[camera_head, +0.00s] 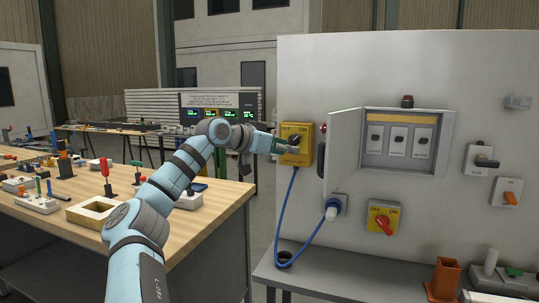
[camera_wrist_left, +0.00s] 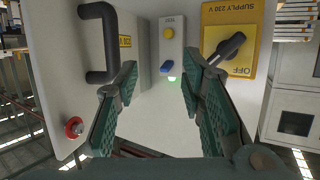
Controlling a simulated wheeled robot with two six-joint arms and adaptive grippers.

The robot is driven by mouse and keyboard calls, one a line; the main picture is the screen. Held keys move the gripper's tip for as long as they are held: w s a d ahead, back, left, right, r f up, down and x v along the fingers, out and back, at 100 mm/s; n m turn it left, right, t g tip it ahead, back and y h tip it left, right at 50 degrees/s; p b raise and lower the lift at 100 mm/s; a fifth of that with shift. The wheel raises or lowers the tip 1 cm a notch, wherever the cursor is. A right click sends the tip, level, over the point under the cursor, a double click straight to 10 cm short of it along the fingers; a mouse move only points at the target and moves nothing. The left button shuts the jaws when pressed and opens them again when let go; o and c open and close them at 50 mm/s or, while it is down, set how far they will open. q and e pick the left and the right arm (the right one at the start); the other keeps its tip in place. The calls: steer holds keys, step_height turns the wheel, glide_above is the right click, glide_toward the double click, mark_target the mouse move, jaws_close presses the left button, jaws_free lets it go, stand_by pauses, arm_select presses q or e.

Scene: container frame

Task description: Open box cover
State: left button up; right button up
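The box cover (camera_head: 344,150) is a light grey panel that stands swung outward at the left side of the wall box (camera_head: 440,170). The open box shows several breakers inside. The cover's black handle (camera_head: 321,163) shows at its outer edge; a black handle (camera_wrist_left: 98,45) also shows at upper left in the left wrist view. My left gripper (camera_wrist_left: 162,88) is open, with nothing between its fingers. In the head view it is left of the cover, in front of the yellow supply switch (camera_head: 297,133), and partly covers it. My right gripper is not in view.
A blue cable (camera_head: 282,230) hangs from the supply switch to a plug (camera_head: 332,212) below the cover. A yellow switch with a red knob (camera_head: 383,221) is under the box. A workbench with tools (camera_head: 215,205) stands left. A shelf (camera_head: 350,268) runs below the panel.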

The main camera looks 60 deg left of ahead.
arm_select(q)
steer(key=shift+s+a+b, duration=0.4)
steer(key=shift+s+a, duration=0.95)
steer(key=shift+s, duration=0.25)
